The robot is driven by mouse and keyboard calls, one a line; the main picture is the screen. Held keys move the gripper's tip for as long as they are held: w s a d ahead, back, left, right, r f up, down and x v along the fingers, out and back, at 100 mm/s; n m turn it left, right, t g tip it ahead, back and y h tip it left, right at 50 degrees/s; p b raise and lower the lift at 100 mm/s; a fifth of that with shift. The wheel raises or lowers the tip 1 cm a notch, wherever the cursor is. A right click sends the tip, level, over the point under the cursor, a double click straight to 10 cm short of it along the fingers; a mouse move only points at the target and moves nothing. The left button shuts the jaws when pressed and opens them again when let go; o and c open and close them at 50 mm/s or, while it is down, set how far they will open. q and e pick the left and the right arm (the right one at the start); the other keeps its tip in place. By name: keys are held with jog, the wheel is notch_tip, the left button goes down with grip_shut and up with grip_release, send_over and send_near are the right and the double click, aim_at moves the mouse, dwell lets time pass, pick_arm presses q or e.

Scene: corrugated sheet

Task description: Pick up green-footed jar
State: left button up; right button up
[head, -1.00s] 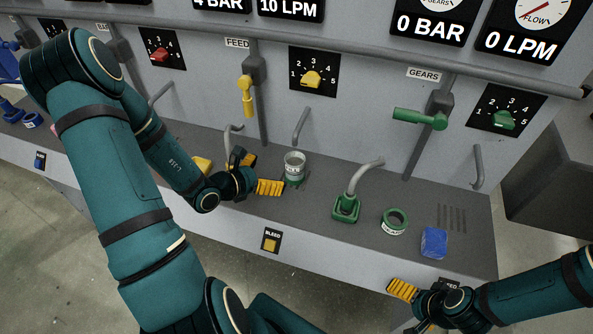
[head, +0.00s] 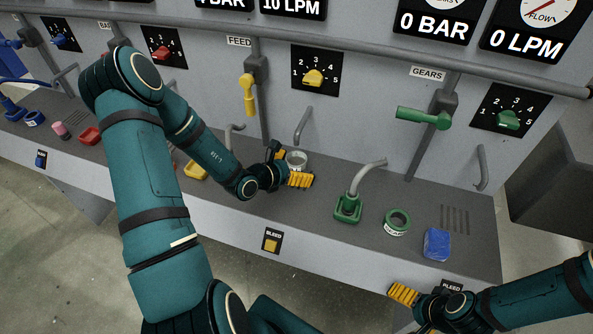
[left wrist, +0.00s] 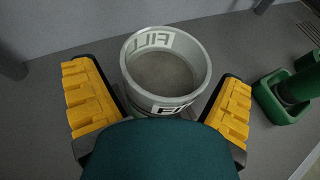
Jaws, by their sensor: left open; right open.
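The jar (left wrist: 166,72) is a clear, open-topped cylinder with a label reading "FILL". In the head view the jar (head: 296,158) stands upright on the dark grey counter, its lower part hidden behind my left gripper. My right gripper (head: 415,305) is open and empty, in front of the counter at lower right.
A green spout base (head: 347,208) with a grey pipe stands right of the jar. A green ring (head: 397,222) and a blue block (head: 436,244) lie further right. A yellow piece (head: 196,171) lies left. A grey pipe (head: 303,127) rises behind the jar.

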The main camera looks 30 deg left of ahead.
pick_arm(q)
jog(key=shift+c, duration=0.3)
jog(key=c, duration=1.3)
jog(key=shift+r, duration=0.15)
